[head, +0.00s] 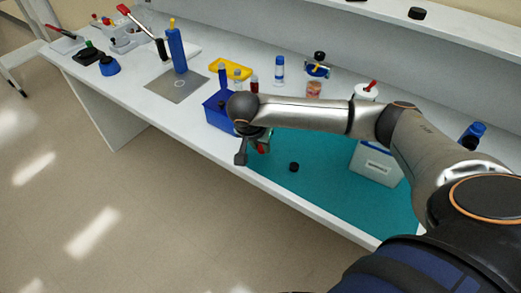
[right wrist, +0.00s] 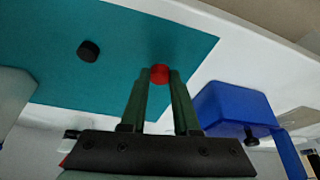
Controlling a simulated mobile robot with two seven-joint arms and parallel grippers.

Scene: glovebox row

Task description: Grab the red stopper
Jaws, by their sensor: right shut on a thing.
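The red stopper (right wrist: 160,73) is between the fingertips of my right gripper (right wrist: 161,85) in the right wrist view. The two green fingers are shut on it from both sides. In the head view my right gripper (head: 257,144) is over the left end of the teal mat (head: 325,185), beside the blue box. A bit of the red stopper (head: 261,149) shows there, mostly hidden by the gripper. I cannot tell whether the stopper touches the mat. My left gripper is not in view.
A black cap (head: 294,167) lies on the mat. A white container (head: 377,165) stands on the mat's right side. The bench's front edge is close to the gripper. The mat's middle is mostly clear.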

